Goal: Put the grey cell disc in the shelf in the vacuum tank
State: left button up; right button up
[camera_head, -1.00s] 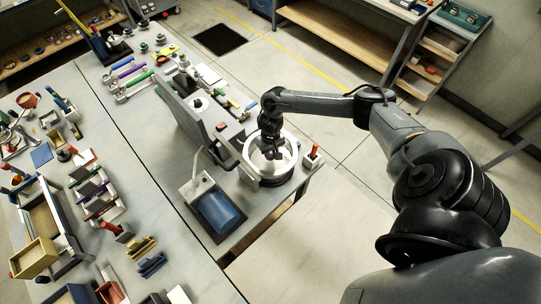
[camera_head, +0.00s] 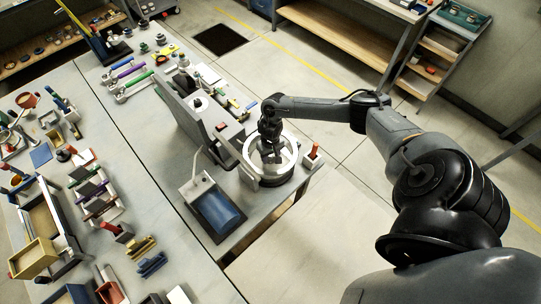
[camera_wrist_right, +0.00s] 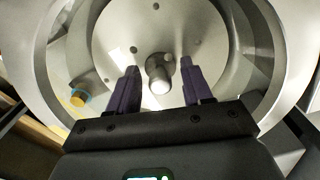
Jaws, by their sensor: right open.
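The vacuum tank (camera_head: 291,141) is a round, pale-rimmed vessel near the right edge of the bench. My right gripper (camera_head: 271,160) reaches down into its opening in the head view. In the right wrist view, its two purple fingers (camera_wrist_right: 156,82) are open, one on either side of a short metal knob (camera_wrist_right: 159,76), with gaps visible. The knob stands over a pale grey round plate (camera_wrist_right: 110,38) with small holes, inside the tank's ring wall (camera_wrist_right: 268,65). I cannot tell whether this plate is the grey cell disc. My left gripper is not in view.
A grey upright panel (camera_head: 182,113) stands left of the tank. Many small parts crowd the left bench.

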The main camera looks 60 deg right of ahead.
notch_tip(320, 180, up, 12)
jog(key=p, duration=0.1)
jog(key=shift+r, duration=0.15)
dwell(0.4)
dwell(0.4)
